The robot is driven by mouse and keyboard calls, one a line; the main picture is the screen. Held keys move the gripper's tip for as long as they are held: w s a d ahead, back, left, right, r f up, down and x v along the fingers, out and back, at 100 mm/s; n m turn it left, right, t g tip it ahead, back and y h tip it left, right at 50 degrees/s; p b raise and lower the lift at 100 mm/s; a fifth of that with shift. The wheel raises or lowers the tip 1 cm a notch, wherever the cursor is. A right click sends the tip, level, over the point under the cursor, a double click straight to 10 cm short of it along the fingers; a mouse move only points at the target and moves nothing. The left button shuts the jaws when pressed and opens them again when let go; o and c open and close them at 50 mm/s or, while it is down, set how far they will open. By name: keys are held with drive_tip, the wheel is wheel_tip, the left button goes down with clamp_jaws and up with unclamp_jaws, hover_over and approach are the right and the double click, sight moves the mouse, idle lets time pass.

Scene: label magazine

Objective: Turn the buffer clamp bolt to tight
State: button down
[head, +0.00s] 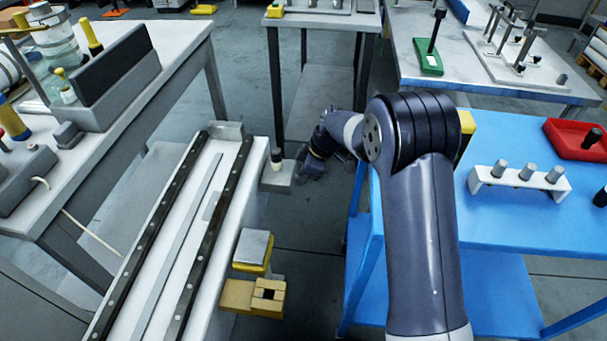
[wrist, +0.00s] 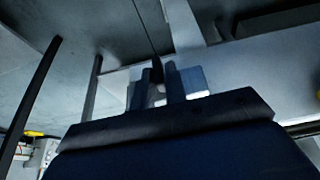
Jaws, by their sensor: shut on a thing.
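My gripper (head: 303,163) is at the right side of a small pale block (head: 277,178) at the far end of the long rail bench. A short post with a black top and pale lower part (head: 276,158) stands on this block. In the wrist view my gripper's two fingers (wrist: 162,92) are close together around a small part, dark with a pale end (wrist: 159,84), which I take for the buffer clamp bolt. The pale block shows behind the fingers in the wrist view (wrist: 196,79). The bolt is mostly hidden by the fingers, and its turn cannot be read.
The white bench (head: 225,205) carries dark rails. Yellow-sided blocks (head: 253,297) stick out from its right side. A blue table (head: 500,225) with a white post rack (head: 520,178) and red tray (head: 575,138) stands right of my arm. Floor shows between them.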

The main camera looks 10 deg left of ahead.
drive_tip(key=shift+w+g+p, duration=0.1)
drive_tip(key=shift+g+p, duration=0.2)
drive_tip(key=g+p, duration=0.2)
drive_tip(key=shift+w+m+g, duration=0.2)
drive_tip(key=shift+m+g, duration=0.1)
drive_tip(key=shift+m, duration=0.1)
drive_tip(key=shift+w+f+m+g, duration=0.1)
drive_tip(key=shift+m+g, duration=0.1)
drive_tip(key=shift+g, duration=0.85)
drive_tip(key=shift+w+f+m+g, duration=0.1)
drive_tip(key=shift+m+g, duration=0.1)
drive_tip(key=shift+g, duration=0.85)
drive_tip(key=shift+r, duration=0.1)
drive_tip(key=c, duration=1.5)
unclamp_jaws()
wheel_tip(320, 180, up, 10)
drive_tip(key=shift+f, duration=0.1)
